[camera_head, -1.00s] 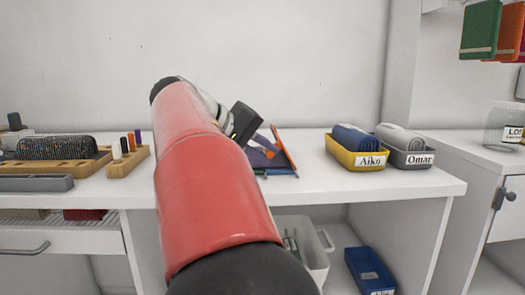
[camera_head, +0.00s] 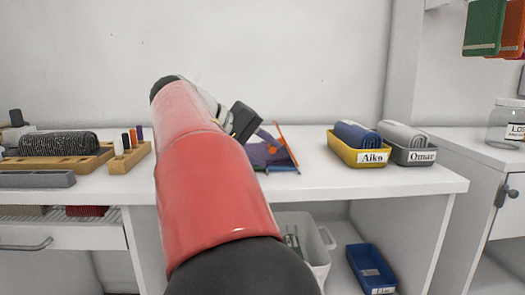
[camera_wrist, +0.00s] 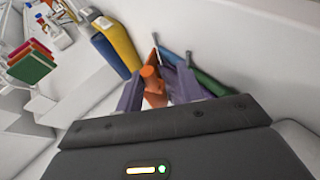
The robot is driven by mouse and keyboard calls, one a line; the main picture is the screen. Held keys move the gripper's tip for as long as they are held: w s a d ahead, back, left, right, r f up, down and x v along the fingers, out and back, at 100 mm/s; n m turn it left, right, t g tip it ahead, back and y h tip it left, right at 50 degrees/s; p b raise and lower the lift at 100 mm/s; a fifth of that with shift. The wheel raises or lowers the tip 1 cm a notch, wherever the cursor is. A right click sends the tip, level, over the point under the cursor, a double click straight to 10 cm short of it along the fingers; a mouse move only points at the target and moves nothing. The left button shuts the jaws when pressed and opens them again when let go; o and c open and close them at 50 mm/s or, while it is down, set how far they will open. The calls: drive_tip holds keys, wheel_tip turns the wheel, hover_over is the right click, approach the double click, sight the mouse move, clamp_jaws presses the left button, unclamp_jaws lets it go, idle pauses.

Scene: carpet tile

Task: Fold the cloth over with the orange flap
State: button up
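A folding board with thin coloured edges lies on the white table, and purple cloth (camera_head: 258,156) shows on it beside my gripper. The orange flap (camera_head: 287,145) stands tilted up at the board's right, seen nearly edge-on. My gripper (camera_head: 254,138) is at the board, largely hidden behind my red arm in the head view. In the wrist view an orange knob-like part (camera_wrist: 153,88) sits between my two spread fingers (camera_wrist: 157,84). I cannot tell whether both fingers press on it. Blue and green parts (camera_wrist: 209,83) of the board show beyond the right finger. Most of the cloth is hidden.
A yellow bin labelled Aiko (camera_head: 358,155) and a grey bin labelled Omar (camera_head: 412,155), each with a rolled cloth, stand to the right. A wooden rack (camera_head: 128,160) with coloured pegs is left of my arm. Table is clear between board and Aiko bin.

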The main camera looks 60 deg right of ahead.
drive_tip(key=v, duration=0.7)
drive_tip(key=shift+w+a+r+p, duration=0.2)
drive_tip(key=shift+a+p, duration=0.1)
drive_tip(key=shift+p, duration=0.1)
drive_tip(key=shift+a, duration=0.1)
